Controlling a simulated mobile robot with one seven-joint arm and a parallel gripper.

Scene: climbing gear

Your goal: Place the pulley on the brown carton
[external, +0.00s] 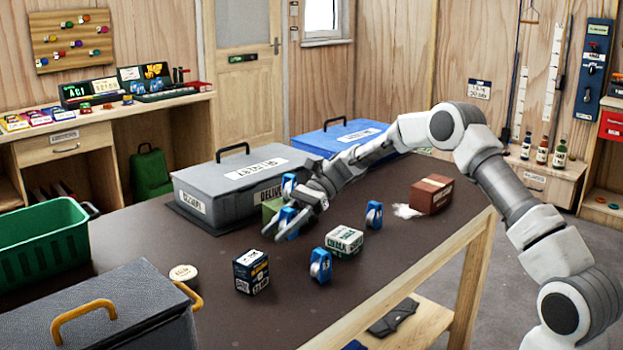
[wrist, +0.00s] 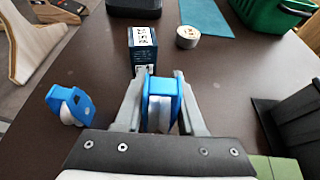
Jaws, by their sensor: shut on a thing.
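My gripper (external: 285,230) is shut on a blue pulley (external: 286,220) with a pale wheel, near the middle of the table. In the wrist view the pulley (wrist: 160,100) sits upright between the two fingers (wrist: 158,105). I cannot tell whether it is clear of the table top. The brown carton (external: 432,194) stands at the right part of the table, well to the right of my gripper, and is not in the wrist view.
A green-and-white box (external: 344,241) and a dark blue box (external: 251,272) stand nearby. A tape roll (external: 183,273) lies at left. Grey (external: 230,190) and blue (external: 338,138) cases line the back. White powder (external: 406,211) lies beside the carton. A green basket (external: 42,249) is far left.

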